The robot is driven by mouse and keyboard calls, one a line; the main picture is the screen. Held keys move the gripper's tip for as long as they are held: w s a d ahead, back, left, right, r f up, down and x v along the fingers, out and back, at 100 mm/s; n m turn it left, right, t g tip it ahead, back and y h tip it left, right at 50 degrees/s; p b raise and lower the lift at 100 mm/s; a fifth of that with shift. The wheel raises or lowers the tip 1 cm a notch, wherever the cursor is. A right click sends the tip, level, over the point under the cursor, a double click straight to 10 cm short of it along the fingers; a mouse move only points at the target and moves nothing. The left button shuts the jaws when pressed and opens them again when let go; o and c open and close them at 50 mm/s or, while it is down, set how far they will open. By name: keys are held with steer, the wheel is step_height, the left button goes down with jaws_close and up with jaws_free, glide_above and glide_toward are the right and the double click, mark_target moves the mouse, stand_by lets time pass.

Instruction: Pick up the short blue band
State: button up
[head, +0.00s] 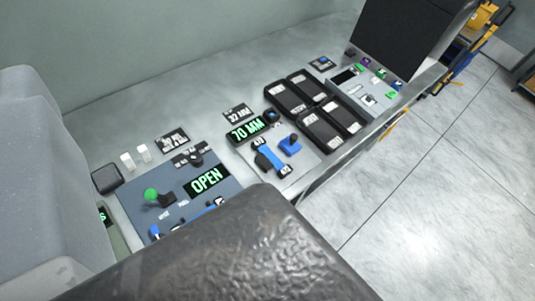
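A short blue strip (268,159) lies on a light panel, with black parts against it and small black tags by its ends. Another blue strip (207,215) shows on the darker blue-grey panel, partly hidden by a large dark shape in the foreground. I cannot tell for certain which of the two is the short blue band. The large grey shape at the left and the dark, rough shape at the bottom are very close to the camera and may be parts of my gripper. Its fingertips cannot be made out, and no held object shows.
The grey bench (203,100) runs along a wall. A display (206,180) reads OPEN; another (247,130) reads 70 MM. A blue block (290,146) with a black knob, black trays (310,112) and a dark box (408,35) stand farther along. Open floor (420,190) lies right.

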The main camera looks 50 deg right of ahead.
steer(key=o, duration=0.4)
steer(key=shift+c, duration=0.2)
steer(key=o, duration=0.3)
steer(key=w+d+f+m+g, duration=0.1)
steer(key=w+d+f, duration=0.1)
steer(key=f, duration=0.2)
steer(key=w+d+f+m+g, duration=0.1)
steer(key=w+d+f+m, duration=0.1)
steer(key=f, duration=0.2)
steer(key=w+d+f+m, duration=0.1)
steer(key=w+d+f, duration=0.1)
steer(key=f, duration=0.3)
steer(key=shift+w+m+g+b, duration=0.15)
steer(key=shift+m+g+b, duration=0.15)
steer(key=shift+m+g, duration=0.1)
steer(key=m+y+b, duration=0.1)
steer(key=m+b, duration=0.1)
steer(key=m, duration=2.8)
glide_toward(289, 173)
steer(key=shift+t, duration=0.4)
steer(key=x, duration=0.2)
steer(key=b+x, duration=0.1)
steer(key=x, duration=0.1)
steer(key=shift+a+f, duration=0.15)
steer(key=shift+a, duration=0.25)
steer(key=shift+b+x, duration=0.5)
steer(key=shift+x, duration=2.2)
